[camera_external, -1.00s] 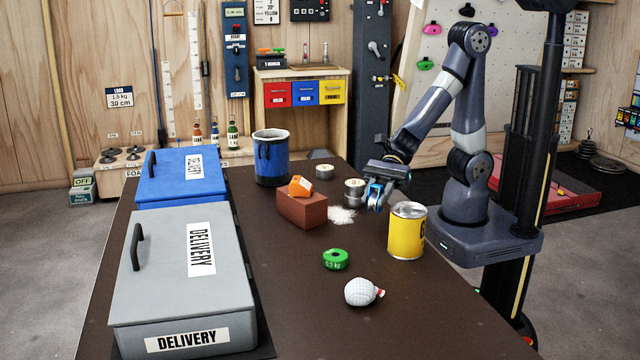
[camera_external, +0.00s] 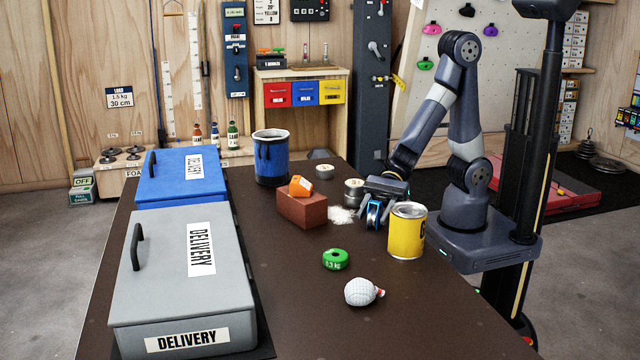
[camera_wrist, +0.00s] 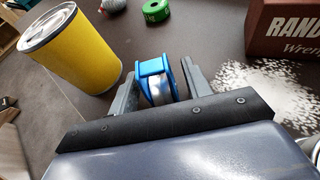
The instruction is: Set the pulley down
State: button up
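The pulley (camera_external: 374,212) has blue side plates and a metallic wheel. In the wrist view the pulley (camera_wrist: 153,80) sits between the two fingers of my gripper (camera_wrist: 158,82). My gripper (camera_external: 376,208) points down at the table and is shut on the pulley, which is at or very near the dark tabletop (camera_external: 300,285). I cannot tell for certain whether its underside touches the table.
A yellow can (camera_external: 406,232) stands close to the right of the pulley. White powder (camera_external: 340,214), a brick (camera_external: 302,208) with an orange item (camera_external: 300,186) on it, and a grey tin (camera_external: 353,190) are to the left. A green ring (camera_external: 335,259) and white ball (camera_external: 360,292) lie nearer the camera.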

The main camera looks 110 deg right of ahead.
jog(key=shift+o, duration=0.2)
jog(key=shift+r, duration=0.1)
jog(key=shift+s+d+r+p, duration=0.1)
jog(key=shift+r+p, duration=0.1)
jog(key=shift+p, duration=0.1)
jog(key=p+v, duration=0.3)
jog(key=v, duration=0.8)
jog(key=shift+s+d, duration=0.25)
jog(key=shift+s, duration=0.05)
jog(key=shift+w+a+f, duration=0.1)
jog(key=b+x, duration=0.3)
jog(key=x, duration=0.9)
jog(key=shift+b, duration=0.3)
